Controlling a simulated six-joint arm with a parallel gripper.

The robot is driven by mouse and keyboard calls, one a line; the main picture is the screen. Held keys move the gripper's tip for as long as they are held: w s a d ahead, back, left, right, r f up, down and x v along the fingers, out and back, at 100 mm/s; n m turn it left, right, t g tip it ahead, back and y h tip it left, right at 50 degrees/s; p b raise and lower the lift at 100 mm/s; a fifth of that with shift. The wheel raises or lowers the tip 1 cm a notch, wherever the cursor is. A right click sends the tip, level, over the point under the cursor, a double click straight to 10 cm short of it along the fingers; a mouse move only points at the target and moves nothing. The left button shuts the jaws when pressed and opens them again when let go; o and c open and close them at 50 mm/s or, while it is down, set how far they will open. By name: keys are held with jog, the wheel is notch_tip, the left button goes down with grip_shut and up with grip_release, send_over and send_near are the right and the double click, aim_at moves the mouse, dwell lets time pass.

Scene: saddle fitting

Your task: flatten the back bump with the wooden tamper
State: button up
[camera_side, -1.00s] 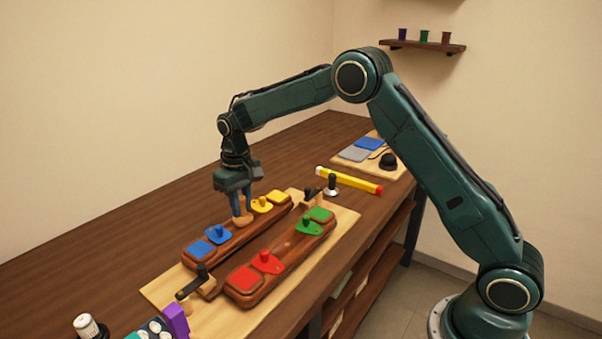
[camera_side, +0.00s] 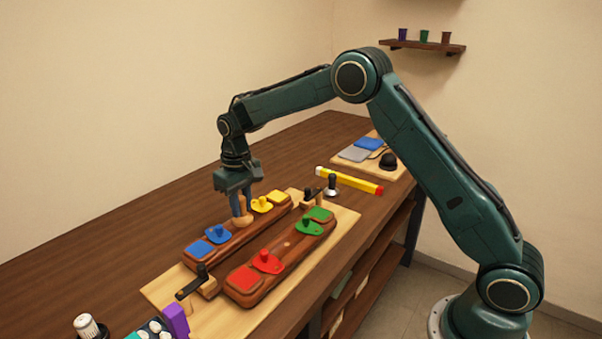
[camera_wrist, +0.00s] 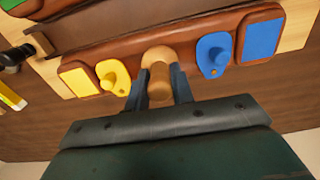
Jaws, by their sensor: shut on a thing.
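My gripper (camera_side: 238,203) is shut on the wooden tamper (camera_side: 243,218), whose round light-wood head sits at the middle of the back saddle bar (camera_side: 228,240). In the wrist view the tamper (camera_wrist: 158,62) is between my two blue fingers (camera_wrist: 158,90), over the leather between the yellow tab piece (camera_wrist: 113,77) and the blue tab piece (camera_wrist: 214,54). The back bump is hidden under the tamper. I cannot tell whether the head presses on the leather or just hovers. The front bar (camera_side: 285,255) has a small light bump mark (camera_side: 288,244) at its middle.
Both bars lie on a pale board (camera_side: 335,232) with black-handled clamps (camera_side: 195,282) at its ends. The table's far left is clear.

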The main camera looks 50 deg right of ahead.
jog(key=shift+r, duration=2.5)
jog(key=shift+d, duration=0.15)
